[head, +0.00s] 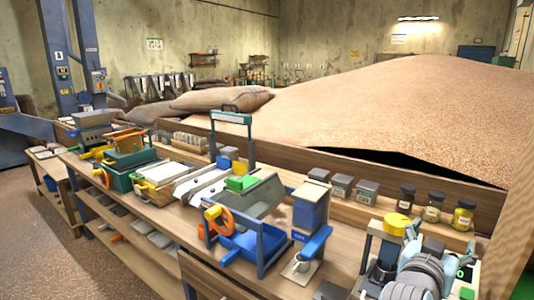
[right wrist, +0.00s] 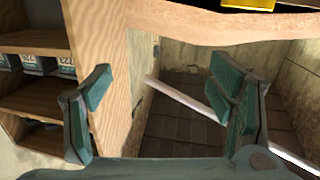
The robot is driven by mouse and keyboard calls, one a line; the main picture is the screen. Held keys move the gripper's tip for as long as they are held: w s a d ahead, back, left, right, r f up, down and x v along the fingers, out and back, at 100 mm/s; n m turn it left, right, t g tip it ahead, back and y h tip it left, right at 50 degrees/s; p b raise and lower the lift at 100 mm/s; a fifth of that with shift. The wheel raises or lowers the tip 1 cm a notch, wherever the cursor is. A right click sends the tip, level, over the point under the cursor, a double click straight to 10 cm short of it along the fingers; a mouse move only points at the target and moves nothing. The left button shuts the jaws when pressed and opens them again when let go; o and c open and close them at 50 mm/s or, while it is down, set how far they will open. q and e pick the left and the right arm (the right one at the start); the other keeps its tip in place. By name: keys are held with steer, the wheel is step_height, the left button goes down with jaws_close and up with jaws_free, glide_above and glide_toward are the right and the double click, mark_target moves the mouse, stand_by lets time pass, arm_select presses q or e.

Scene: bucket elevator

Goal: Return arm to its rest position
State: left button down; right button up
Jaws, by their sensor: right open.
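My right arm (head: 412,270) comes in at the lower right of the head view, close to the bench's right end. In the right wrist view my right gripper (right wrist: 160,110) has its two green-padded fingers wide apart, with nothing between them. Behind the fingers are a wooden panel (right wrist: 100,30) and a dark tiled surface (right wrist: 185,115). The fingertips cannot be made out clearly in the head view. My left gripper is not in view.
A wooden bench (head: 185,222) carries a blue tray device with an orange wheel (head: 219,222), a blue box stand (head: 310,207) and several jars (head: 433,207). A yellow-topped device (head: 397,224) stands beside my right arm. A grain heap (head: 400,105) lies behind.

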steer(key=s+a+f+n+g+y, duration=0.1)
steer(key=s+a+f+n+y, duration=0.15)
steer(key=f, duration=0.75)
steer(key=s+a+f+n+g+y, duration=0.1)
steer(key=s+a+f+n+y, duration=0.2)
steer(key=f, duration=0.7)
steer(key=s+a+f+n+g+y, duration=0.2)
steer(key=s+a+f+g+y, duration=0.1)
steer(key=s+f, duration=0.65)
steer(key=s+a+f+n+g+y, duration=0.35)
steer(key=s+f, duration=0.25)
steer(key=s, duration=0.6)
step_height(320, 180, down, 17)
steer(key=s+d+m, duration=0.1)
steer(key=s+d+f+g, duration=0.1)
steer(key=s+f+g, duration=0.1)
steer(key=s+f, duration=1.1)
steer(key=shift+s+d+f+m, duration=0.15)
steer(key=shift+s+f+m, duration=0.2)
steer(key=shift+s, duration=0.45)
